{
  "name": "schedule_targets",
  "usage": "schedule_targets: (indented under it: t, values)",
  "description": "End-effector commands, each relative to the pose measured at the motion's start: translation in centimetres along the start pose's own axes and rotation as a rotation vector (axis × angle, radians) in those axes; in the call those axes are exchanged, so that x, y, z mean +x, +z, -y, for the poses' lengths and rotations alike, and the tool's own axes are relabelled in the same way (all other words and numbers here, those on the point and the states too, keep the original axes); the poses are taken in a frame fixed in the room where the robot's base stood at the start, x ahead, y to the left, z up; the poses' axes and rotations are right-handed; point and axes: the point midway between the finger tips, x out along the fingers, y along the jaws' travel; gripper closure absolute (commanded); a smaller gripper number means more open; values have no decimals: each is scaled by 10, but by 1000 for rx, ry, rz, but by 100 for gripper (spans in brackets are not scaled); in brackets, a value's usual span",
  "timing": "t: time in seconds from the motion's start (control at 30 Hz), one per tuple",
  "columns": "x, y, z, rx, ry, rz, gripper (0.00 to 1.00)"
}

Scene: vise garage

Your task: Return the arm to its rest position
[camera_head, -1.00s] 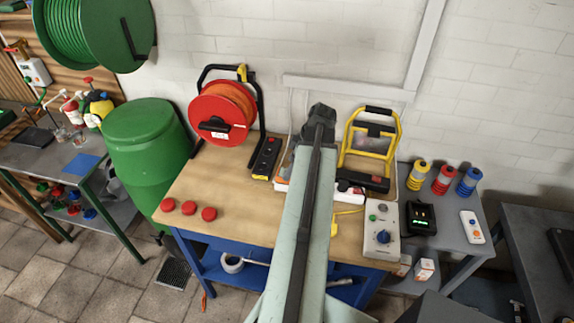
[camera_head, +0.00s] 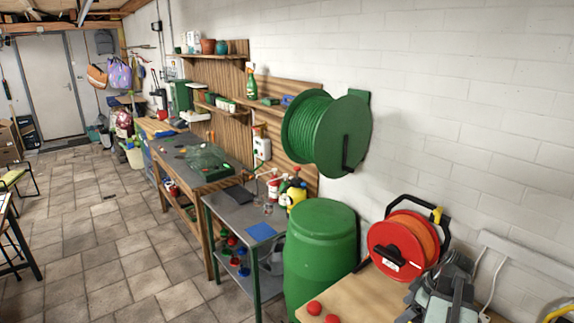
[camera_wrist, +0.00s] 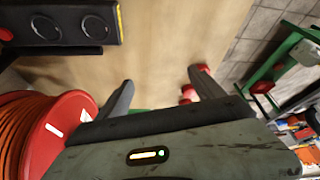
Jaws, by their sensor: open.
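My gripper (camera_wrist: 160,78) shows in the wrist view with its two dark fingers apart and nothing between them. It is over the wooden bench top (camera_wrist: 165,35). In the head view my arm is at the lower right, in front of the red and orange cable reel (camera_head: 404,245). My fingertips cannot be made out clearly there. The reel also shows close by at the left of the wrist view (camera_wrist: 65,125).
A black socket box (camera_wrist: 60,25) is at the wrist view's upper left. A green barrel (camera_head: 320,255) stands beside the bench, under a green hose reel (camera_head: 320,132) on the wall. A grey side table (camera_head: 235,215) is further left. The tiled floor (camera_head: 110,240) has free room.

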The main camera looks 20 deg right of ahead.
Motion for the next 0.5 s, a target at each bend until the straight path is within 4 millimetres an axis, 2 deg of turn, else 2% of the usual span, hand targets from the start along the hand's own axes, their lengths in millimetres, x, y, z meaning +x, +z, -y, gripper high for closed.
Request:
schedule_targets:
  t: [0.03, 0.1, 0.17, 0.2, 0.3, 0.4, 0.5]
  values:
    - [20, -43, 14, -80, -33, 7, 22]
    - [44, -95, 37, -183, -74, 24, 22]
    - [63, -137, 62, -254, -107, 43, 22]
    - [76, -163, 81, -290, -127, 60, 22]
    - [103, -218, 131, -338, -165, 108, 22]
    - [123, -257, 179, -337, -181, 162, 22]
    - [137, -283, 221, -305, -178, 214, 22]
